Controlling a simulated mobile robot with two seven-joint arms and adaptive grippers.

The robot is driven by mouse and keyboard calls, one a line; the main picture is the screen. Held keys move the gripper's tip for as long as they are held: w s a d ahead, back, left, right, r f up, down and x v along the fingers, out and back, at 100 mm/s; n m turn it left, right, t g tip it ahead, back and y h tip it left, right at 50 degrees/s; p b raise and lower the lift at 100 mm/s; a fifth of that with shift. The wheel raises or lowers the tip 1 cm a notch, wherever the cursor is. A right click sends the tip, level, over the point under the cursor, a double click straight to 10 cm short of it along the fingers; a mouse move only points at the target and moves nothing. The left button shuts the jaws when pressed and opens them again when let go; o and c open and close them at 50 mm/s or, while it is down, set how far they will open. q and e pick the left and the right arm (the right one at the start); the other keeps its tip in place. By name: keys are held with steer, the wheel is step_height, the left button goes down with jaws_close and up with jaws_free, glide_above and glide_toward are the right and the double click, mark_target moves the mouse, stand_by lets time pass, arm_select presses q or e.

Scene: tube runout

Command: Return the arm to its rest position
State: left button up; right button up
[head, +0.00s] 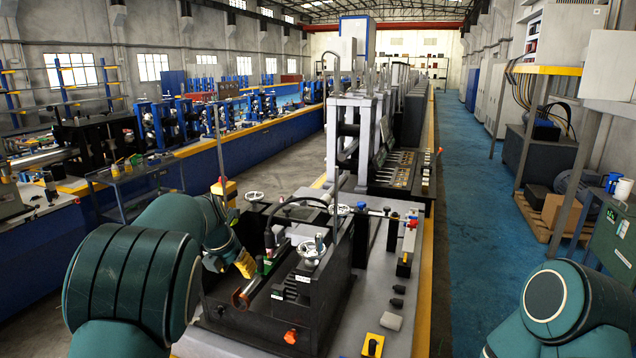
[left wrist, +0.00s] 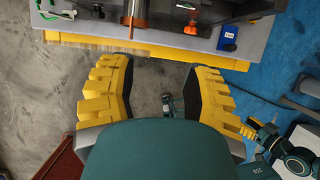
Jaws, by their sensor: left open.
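My left arm comes in from the left in the head view and bends toward the machine. My left gripper (head: 245,263) shows its yellow fingers beside the left side of the black machine housing (head: 310,292). In the left wrist view the two yellow fingers of the left gripper (left wrist: 161,66) are wide apart with nothing between them. Grey floor and the bench's yellow edge (left wrist: 100,44) show beyond the fingertips. Whether the fingers touch the machine cannot be told. Part of my right arm shows at the bottom right of the head view; its gripper is out of view.
A copper-coloured tube end (left wrist: 134,20) sticks out at the bench edge near an orange knob (left wrist: 190,27) and a blue box (left wrist: 229,38). A handwheel (head: 311,250) tops the housing. A blue walkway (head: 470,210) runs clear at right, beside a pallet with a cardboard box (head: 556,211).

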arm_select(q)
steer(key=s+a+f+m+g+b, duration=0.1)
steer(key=s+f+m+b, duration=0.15)
steer(key=f, duration=0.65)
steer(key=s+a+f+m+b, duration=0.1)
steer(key=s+f+m, duration=0.25)
steer(key=f, duration=0.55)
steer(key=s+d+f+m+g+b, duration=0.1)
steer(key=s+d+f+m+b, duration=0.15)
steer(key=s+f+m, duration=1.1)
steer(key=s+d+f+m+h+b, duration=0.1)
steer(key=s+d+f+m+b, duration=0.1)
steer(key=s+d+f+m, duration=0.2)
steer(key=s+d+f+m+h+b, duration=0.1)
steer(key=s+d+f+m, duration=0.4)
steer(key=s, duration=0.5)
steer(key=shift+s+f+m+h+b, duration=0.35)
steer(key=shift+m+b, duration=0.45)
steer(key=shift+m, duration=0.15)
arm_select(e)
step_height(320, 180, down, 11)
steer(key=shift+s+a+f, duration=0.2)
steer(key=shift+s+a, duration=0.05)
steer(key=shift+s, duration=0.15)
